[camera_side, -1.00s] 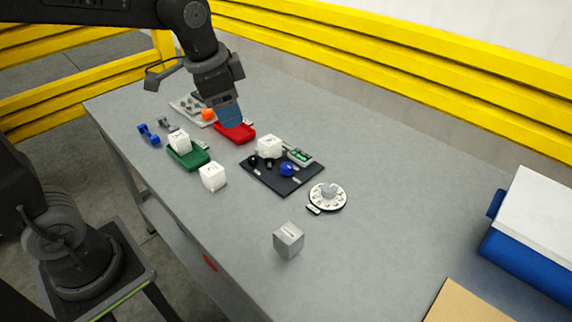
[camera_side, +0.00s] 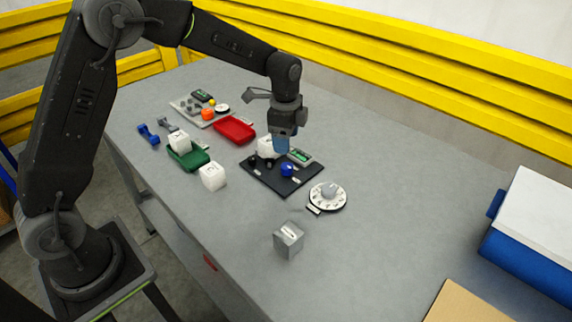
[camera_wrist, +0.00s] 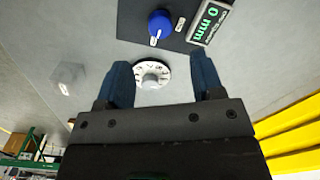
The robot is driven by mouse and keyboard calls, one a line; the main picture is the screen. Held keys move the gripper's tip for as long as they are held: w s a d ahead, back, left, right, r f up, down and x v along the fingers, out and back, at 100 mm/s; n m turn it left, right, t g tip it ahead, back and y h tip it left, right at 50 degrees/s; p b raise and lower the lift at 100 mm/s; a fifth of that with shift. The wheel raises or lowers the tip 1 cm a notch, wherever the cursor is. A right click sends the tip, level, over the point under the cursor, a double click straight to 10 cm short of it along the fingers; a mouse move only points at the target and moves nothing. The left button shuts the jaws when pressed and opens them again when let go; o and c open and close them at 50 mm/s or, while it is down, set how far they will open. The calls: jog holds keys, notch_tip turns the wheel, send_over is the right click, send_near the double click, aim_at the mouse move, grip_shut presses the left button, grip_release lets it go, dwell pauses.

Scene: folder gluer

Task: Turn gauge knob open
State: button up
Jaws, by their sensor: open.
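A blue knob (camera_side: 287,170) with a white pointer mark sits on a dark panel (camera_side: 284,187), beside a small gauge display (camera_side: 300,157). The wrist view shows the blue knob (camera_wrist: 160,23) near the top, its white mark toward the bottom, with the display (camera_wrist: 209,20) reading 0 mm in green. A white numbered dial (camera_side: 328,197) with a grey centre knob lies right of the panel; the dial (camera_wrist: 152,73) also appears between my fingers in the wrist view. My gripper (camera_side: 281,148) is open and empty, above the far side of the panel, apart from the blue knob.
A white cube (camera_side: 266,148) and small black knobs are on the panel, close to my gripper. A red tray (camera_side: 234,132), a green tray (camera_side: 188,158) and another white cube (camera_side: 213,177) lie left. A grey block (camera_side: 288,241) stands in front.

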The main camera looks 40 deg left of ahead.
aim_at(286, 165)
notch_tip(286, 165, down, 9)
jog(key=shift+a+f, duration=0.1)
jog(key=shift+f, duration=0.05)
jog(key=shift+c, duration=0.2)
jog(key=c, duration=0.9)
